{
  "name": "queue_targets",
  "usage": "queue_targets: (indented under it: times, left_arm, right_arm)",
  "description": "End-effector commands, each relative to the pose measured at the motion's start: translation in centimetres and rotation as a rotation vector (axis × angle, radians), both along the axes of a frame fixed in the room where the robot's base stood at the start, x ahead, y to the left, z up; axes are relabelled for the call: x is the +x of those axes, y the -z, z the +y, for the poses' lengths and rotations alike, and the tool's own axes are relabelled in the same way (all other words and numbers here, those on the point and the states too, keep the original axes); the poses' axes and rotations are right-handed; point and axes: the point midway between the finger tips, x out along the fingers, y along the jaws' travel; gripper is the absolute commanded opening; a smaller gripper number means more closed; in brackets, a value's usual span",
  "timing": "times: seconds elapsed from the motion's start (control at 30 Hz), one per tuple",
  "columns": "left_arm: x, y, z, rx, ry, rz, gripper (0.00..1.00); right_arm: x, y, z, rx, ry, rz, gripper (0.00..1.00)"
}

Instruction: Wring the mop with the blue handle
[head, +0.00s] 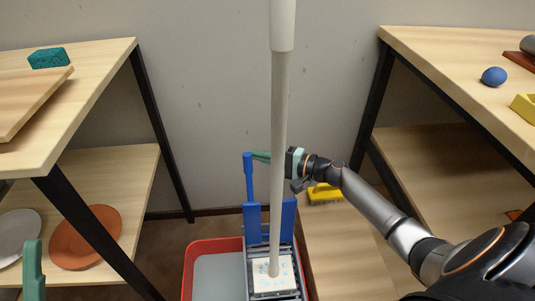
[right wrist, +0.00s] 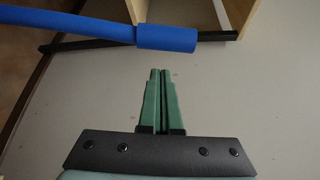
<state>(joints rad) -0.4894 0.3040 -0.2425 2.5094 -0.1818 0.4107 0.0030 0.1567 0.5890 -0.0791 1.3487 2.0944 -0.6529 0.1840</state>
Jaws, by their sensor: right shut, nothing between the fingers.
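The mop has a pale grey pole (head: 279,120) and stands nearly upright, its white spotted head (head: 272,275) in the wringer (head: 258,258). The blue handle (head: 249,180) belongs to the wringer and stands up at its left side. The handle's thick blue grip crosses the top of the right wrist view (right wrist: 165,38). My right gripper (head: 257,156) is shut and empty. Its green fingertips are close to the handle's top and, in the wrist view, short of the grip. The mop pole hides part of this gripper. A green finger, apparently of my left gripper (head: 33,270), shows at the lower left.
The wringer sits on a red bucket (head: 189,265) between two wooden shelf units. A yellow object (head: 323,193) lies right of the wringer on a low board. The left shelf holds a teal sponge (head: 49,58) and plates; the right top holds a blue ball (head: 493,76).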

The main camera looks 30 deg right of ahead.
Motion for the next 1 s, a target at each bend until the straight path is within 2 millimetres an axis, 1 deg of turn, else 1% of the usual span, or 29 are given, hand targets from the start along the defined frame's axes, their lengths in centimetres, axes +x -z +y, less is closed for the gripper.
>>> queue_targets:
  times: [0.1, 0.23, 0.73, 1.0]
  left_arm:
    - [-0.1, -0.4, 0.0, 0.003, -0.001, -0.006, 0.50]
    - [-0.1, -0.5, 0.0, 0.005, -0.002, -0.011, 0.50]
    - [-0.1, -0.5, 0.1, 0.007, -0.005, -0.014, 0.50]
    - [0.0, 0.2, 0.1, 0.001, -0.003, -0.005, 0.50]
  right_arm:
    - [-0.9, -0.3, 0.6, -0.002, -0.001, 0.001, 0.00]
    - [-1.5, -0.4, 1.1, 0.000, -0.001, 0.000, 0.00]
    - [-1.9, -0.5, 1.4, -0.002, 0.000, -0.005, 0.00]
    - [-3.1, -0.9, 1.9, -0.026, 0.000, -0.055, 0.00]
